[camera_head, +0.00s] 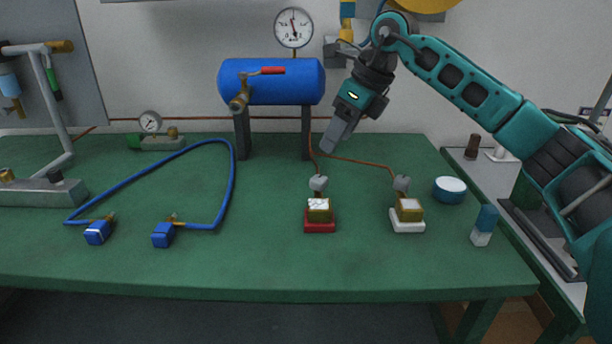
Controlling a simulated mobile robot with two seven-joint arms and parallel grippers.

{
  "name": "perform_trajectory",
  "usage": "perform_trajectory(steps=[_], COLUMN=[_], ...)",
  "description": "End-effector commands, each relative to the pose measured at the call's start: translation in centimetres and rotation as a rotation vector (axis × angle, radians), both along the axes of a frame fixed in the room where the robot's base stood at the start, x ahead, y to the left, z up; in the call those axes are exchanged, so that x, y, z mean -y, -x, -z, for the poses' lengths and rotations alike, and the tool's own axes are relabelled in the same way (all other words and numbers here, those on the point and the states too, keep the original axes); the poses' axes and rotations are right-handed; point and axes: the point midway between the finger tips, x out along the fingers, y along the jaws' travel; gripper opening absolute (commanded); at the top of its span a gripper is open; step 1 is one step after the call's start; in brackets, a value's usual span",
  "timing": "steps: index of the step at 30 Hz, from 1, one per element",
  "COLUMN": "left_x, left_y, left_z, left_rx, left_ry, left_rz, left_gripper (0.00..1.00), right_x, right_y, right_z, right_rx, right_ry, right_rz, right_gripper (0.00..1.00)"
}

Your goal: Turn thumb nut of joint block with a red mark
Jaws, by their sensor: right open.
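The joint block with a red base (320,226) sits on the green table, right of centre. A grey thumb nut (318,183) stands at its back top, where a copper line comes down to it. A second joint block with a white base (407,226) stands to its right, with its own grey thumb nut (401,184). My right gripper (334,136) hangs above the back of the table, pointing down and left. It is above and behind the red-based block, apart from it, and holds nothing I can see. My left gripper is not in view.
A blue tank (272,82) on dark legs stands at the back, with a red-handled valve and a gauge (294,27). A blue hose (232,170) with blue end blocks lies at left. A white-and-blue round container (450,189) and a small blue-and-white bottle (484,226) stand at right.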

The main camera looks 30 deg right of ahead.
Motion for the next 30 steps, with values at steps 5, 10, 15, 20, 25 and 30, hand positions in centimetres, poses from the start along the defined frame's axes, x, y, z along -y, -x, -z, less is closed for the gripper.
perform_trajectory(steps=[5,10,15,20,25,30], left_x=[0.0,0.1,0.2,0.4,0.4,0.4], left_y=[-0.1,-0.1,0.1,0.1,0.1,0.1], left_z=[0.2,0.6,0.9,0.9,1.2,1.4], left_rx=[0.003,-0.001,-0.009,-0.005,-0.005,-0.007], left_ry=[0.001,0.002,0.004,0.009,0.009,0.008], left_rz=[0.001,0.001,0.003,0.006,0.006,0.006], left_gripper=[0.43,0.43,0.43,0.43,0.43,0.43], right_x=[1.7,1.2,0.5,-0.1,-0.5,-0.7], right_y=[0.2,-0.6,-1.8,-2.9,-3.6,-4.0], right_z=[-0.3,2.1,5.4,8.3,10.3,11.1], right_rx=[-0.004,-0.007,-0.007,-0.005,-0.004,-0.002], right_ry=[0.052,0.049,0.048,0.047,0.047,0.048], right_rz=[0.032,0.029,0.028,0.028,0.028,0.029], right_gripper=[0.62,0.62,0.62,0.62,0.62,0.62])
